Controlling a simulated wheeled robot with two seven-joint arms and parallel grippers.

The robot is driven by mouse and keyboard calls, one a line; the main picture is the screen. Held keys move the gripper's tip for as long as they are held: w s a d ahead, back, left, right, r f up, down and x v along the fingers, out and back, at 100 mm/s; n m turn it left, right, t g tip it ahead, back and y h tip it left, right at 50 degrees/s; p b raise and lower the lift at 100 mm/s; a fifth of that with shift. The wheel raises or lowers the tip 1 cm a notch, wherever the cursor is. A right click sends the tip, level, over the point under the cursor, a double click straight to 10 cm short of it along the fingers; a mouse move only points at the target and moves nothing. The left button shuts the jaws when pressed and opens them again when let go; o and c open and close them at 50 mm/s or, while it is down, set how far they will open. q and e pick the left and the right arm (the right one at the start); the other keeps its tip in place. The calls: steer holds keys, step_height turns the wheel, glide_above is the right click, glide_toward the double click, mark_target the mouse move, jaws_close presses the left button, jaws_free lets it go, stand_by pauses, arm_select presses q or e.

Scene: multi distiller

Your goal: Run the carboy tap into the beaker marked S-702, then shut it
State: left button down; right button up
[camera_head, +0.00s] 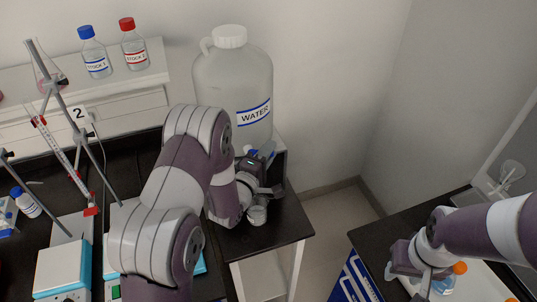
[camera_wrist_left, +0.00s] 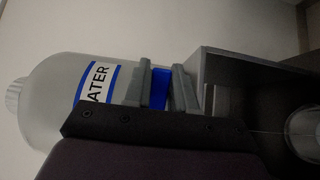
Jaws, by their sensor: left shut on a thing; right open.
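The white carboy (camera_head: 232,75) labelled WATER stands at the back centre. My left gripper (camera_head: 262,160) is at its lower front, where the tap is mostly hidden. In the left wrist view, the carboy (camera_wrist_left: 50,95) lies sideways at left, and the fingers (camera_wrist_left: 162,88) are shut on the blue tap handle (camera_wrist_left: 160,90). A small clear beaker (camera_head: 257,215) stands on the black bench below the left gripper; a round glass rim (camera_wrist_left: 304,132) shows at the wrist view's right edge. I cannot read its marking or see water flow. My right gripper (camera_head: 427,284) is low at right, partly hidden.
STOCK 1 (camera_head: 95,58) and STOCK 2 (camera_head: 134,48) bottles stand on the left shelf. A burette stand (camera_head: 75,130) and a blue-and-white balance (camera_head: 62,268) are at left. Orange-topped items (camera_head: 460,268) lie around my right gripper. A floor gap separates the two benches.

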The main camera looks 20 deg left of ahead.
arm_select(q)
steer(key=shift+w+a+f+n+y+b, duration=0.15)
steer(key=shift+w+n+y+b, duration=0.1)
steer(key=shift+n+y+b, duration=0.8)
steer(key=shift+w+a+n+y+b, duration=0.1)
steer(key=shift+w+n+y+b, duration=0.3)
steer(key=shift+y, duration=1.15)
steer(key=shift+w+a+f+n+y+b, duration=0.1)
steer(key=shift+a+n+y+b, duration=0.05)
steer(key=shift+n+y+b, duration=1)
steer(key=shift+r+y+p, duration=0.1)
steer(key=shift+y+p, duration=0.15)
steer(key=shift+p, duration=0.05)
steer(key=c, duration=1)
jaws_free()
steer(key=shift+s+a+r, duration=0.1)
steer(key=shift+a, duration=0.05)
steer(key=shift+s, duration=0.1)
